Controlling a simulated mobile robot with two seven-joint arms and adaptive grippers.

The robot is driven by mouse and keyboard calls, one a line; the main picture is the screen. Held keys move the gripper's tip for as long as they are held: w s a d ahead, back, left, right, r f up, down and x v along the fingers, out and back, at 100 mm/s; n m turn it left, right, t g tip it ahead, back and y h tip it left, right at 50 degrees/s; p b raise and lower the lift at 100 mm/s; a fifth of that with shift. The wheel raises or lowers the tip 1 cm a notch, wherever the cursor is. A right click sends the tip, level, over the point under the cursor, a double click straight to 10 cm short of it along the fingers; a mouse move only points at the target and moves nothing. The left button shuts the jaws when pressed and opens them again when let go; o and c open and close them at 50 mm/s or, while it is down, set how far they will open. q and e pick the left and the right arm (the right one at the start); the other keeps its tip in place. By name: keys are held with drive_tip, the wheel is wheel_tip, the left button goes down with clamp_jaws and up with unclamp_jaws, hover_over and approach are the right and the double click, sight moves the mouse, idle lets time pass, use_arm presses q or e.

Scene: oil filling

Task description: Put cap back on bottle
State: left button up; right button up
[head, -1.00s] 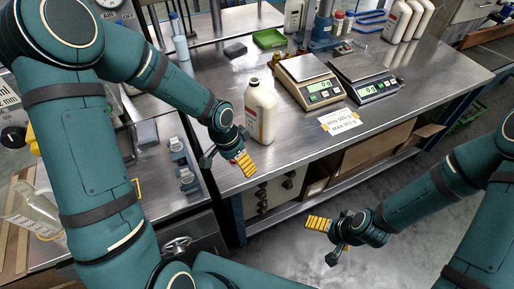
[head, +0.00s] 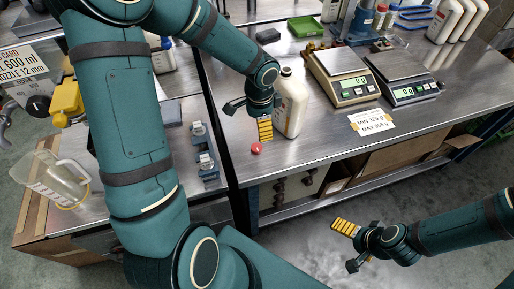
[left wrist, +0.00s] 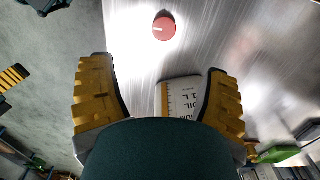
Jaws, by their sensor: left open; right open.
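The red cap (head: 256,148) lies on the steel bench near its front edge, apart from the bottle. It also shows in the left wrist view (left wrist: 163,28), beyond the fingertips. The white oil bottle (head: 291,100) stands upright on the bench, and its label side shows between the fingers in the left wrist view (left wrist: 180,97). My left gripper (head: 250,118) is open and empty, left of the bottle and just above and behind the cap in the head view. My right gripper (head: 348,245) is open and empty, out in front of the bench over the floor.
Two scales (head: 342,75) stand right of the bottle, with a paper sign (head: 371,122) in front of them. A green tray (head: 306,26) and more white bottles (head: 444,20) are farther back. A clear jug (head: 52,178) stands on the left.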

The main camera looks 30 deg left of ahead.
use_arm(q)
drive_tip(key=b, duration=0.2)
hover_over(257, 147)
drive_tip(key=f, duration=0.6)
drive_tip(key=shift+d+f, duration=0.35)
drive_tip(key=f, duration=0.2)
drive_tip(key=f+b, duration=0.1)
drive_tip(key=f, duration=0.1)
drive_tip(key=shift+a, duration=0.4)
drive_tip(key=shift+f, duration=0.65)
drive_tip(key=c, duration=0.9)
